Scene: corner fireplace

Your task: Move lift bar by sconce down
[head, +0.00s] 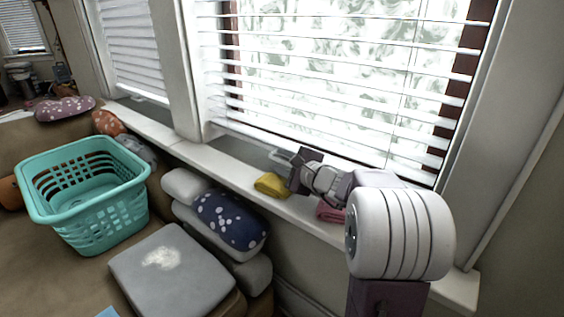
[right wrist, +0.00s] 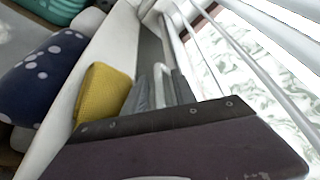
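A pale, loop-shaped lift bar (head: 279,157) is low on the large window, just above the white sill. In the right wrist view the lift bar (right wrist: 160,76) stands just beyond the dark gripper body, between two grey shapes that look like fingertips. My right gripper (head: 292,168) reaches left along the sill, its tip at the lift bar. Its dark body hides part of the fingers, so I cannot tell whether they touch the bar. My left gripper is not in view. No sconce shows clearly.
A yellow folded cloth (head: 272,185) lies on the sill (head: 236,173) close beside my right gripper. A pink cloth (head: 330,212) lies under my right arm. White blinds (head: 330,80) hang close above. Cushions (head: 230,218) and a teal basket (head: 85,190) are to the left.

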